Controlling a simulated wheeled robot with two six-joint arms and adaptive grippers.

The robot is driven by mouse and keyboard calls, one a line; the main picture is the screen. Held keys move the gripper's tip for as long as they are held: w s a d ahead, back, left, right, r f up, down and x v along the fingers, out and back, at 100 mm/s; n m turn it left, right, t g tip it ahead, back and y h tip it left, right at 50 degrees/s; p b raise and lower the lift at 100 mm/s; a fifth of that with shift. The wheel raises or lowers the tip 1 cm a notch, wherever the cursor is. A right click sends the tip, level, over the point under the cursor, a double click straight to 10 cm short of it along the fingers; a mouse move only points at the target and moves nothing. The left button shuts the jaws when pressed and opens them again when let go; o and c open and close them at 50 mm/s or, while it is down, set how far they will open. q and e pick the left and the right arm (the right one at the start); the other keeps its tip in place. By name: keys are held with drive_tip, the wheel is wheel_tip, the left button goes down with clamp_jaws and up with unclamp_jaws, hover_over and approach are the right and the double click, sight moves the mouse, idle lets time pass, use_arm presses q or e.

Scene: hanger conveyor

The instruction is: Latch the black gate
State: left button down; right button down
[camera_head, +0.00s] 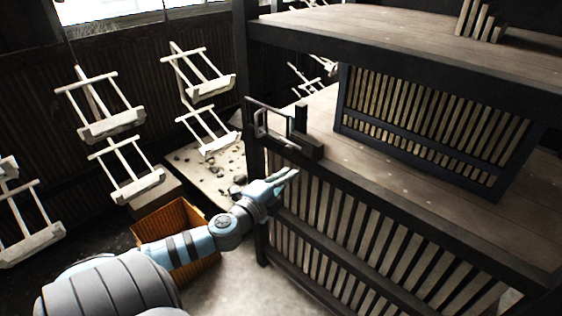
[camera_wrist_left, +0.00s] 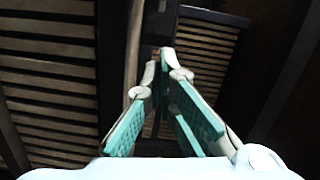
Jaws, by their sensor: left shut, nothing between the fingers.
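The black gate (camera_head: 275,108) is a small open frame of dark bars at the near left corner of the wooden shelf unit. It stands beside a dark corner post, with a dark block (camera_head: 308,149) at its right end. I cannot tell from these views how its latch sits. My left gripper (camera_head: 292,174) is just below the gate, in front of the slatted side of the unit. In the left wrist view its teal-padded fingers (camera_wrist_left: 160,62) meet at the tips with nothing between them. My right gripper is in neither view.
The wooden shelf unit (camera_head: 395,160) with dark slatted panels fills the right side. Several pale hangers (camera_head: 113,128) hang at the left. An orange-brown crate (camera_head: 170,217) stands on the floor behind my left arm. A pale surface with dark pebbles (camera_head: 215,170) lies behind.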

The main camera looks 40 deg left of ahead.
use_arm(q)
drive_tip(key=s, duration=0.2)
drive_tip(key=shift+s+d+r, duration=0.1)
drive_tip(key=shift+s+d, duration=0.15)
drive_tip(key=shift+s, duration=0.05)
idle(0.3)
